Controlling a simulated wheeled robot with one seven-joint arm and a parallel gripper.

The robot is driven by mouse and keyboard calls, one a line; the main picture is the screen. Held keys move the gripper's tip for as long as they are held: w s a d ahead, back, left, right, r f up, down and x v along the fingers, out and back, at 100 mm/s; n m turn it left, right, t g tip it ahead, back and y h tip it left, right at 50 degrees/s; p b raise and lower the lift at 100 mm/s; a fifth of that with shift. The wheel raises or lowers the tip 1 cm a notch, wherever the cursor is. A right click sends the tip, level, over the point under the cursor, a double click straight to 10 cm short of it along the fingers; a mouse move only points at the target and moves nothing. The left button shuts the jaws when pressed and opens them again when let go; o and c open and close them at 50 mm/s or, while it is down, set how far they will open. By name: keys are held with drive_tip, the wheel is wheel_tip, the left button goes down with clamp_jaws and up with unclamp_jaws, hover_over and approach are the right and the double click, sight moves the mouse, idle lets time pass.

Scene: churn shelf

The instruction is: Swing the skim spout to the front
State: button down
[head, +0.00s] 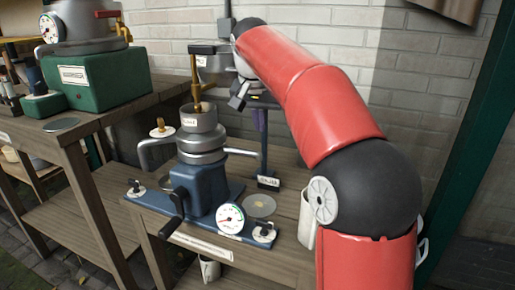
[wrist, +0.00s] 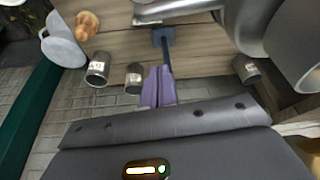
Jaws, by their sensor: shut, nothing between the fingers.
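The separator has a blue body (head: 197,187) and a stacked metal bowl (head: 201,142) on a small table. One metal spout (head: 150,146) sticks out left and bends down. Another spout (head: 240,152) points right; a metal spout (wrist: 180,8) also shows at the top of the wrist view. I cannot read which one is the skim spout. My gripper (head: 261,121) points down behind and right of the bowl, apart from the spouts in the head view. Its purple fingers (wrist: 158,88) are together and empty in the wrist view. My arm hides part of the area behind.
A dark upright post (head: 263,155) with a labelled foot stands close to my fingers. A round gauge (head: 230,218) and a crank (head: 172,226) are at the front. Several metal cups, one here (wrist: 97,70), sit nearby. A brick wall (head: 340,40) is behind.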

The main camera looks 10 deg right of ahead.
drive_tip(key=f, duration=0.1)
drive_tip(key=s+f+b, duration=0.1)
drive_tip(key=f, duration=0.1)
drive_tip(key=s+a+f, duration=0.1)
drive_tip(key=shift+s+f, duration=0.15)
drive_tip(key=shift+s, duration=0.05)
drive_tip(key=shift+s+a, duration=0.1)
drive_tip(key=shift+s, duration=0.05)
idle(0.3)
